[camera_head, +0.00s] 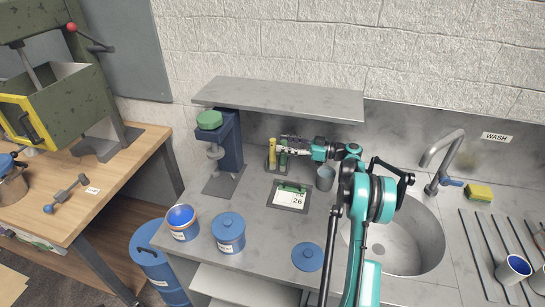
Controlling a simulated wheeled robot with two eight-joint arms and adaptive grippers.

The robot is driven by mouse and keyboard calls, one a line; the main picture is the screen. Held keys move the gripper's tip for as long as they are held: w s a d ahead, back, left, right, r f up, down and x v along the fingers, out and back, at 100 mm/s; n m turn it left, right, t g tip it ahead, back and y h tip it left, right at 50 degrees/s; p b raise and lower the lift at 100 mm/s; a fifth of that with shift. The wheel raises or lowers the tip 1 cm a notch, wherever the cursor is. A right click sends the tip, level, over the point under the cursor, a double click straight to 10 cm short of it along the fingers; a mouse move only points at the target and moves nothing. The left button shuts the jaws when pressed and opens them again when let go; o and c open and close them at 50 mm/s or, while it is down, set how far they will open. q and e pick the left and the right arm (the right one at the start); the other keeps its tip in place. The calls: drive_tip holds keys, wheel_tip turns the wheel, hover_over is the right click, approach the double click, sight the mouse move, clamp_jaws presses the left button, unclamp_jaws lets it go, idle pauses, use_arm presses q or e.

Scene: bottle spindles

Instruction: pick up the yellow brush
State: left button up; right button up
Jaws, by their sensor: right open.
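The yellow brush (273,147) appears as a small upright yellow shape at the back of the grey counter, under the shelf. A green upright piece (283,158) stands just right of it. My right gripper (285,143) reaches in from the right, pointing left, with its fingers beside the top of these pieces. It is open. I cannot tell whether the fingers touch or surround the brush, as they partly cover this spot. My left gripper is not in view.
A grey shelf (285,98) overhangs the spot. A blue press with a green knob (209,120) stands to the left. A grey cup (325,178) stands below my right wrist. A clip card (289,197), blue tins (229,233) and a sink (405,250) are nearer.

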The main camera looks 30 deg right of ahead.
sight(273, 139)
drive_tip(key=b+x, duration=0.1)
drive_tip(key=x, duration=0.4)
drive_tip(key=shift+b, duration=0.4)
clamp_jaws()
drive_tip(key=shift+r, duration=0.1)
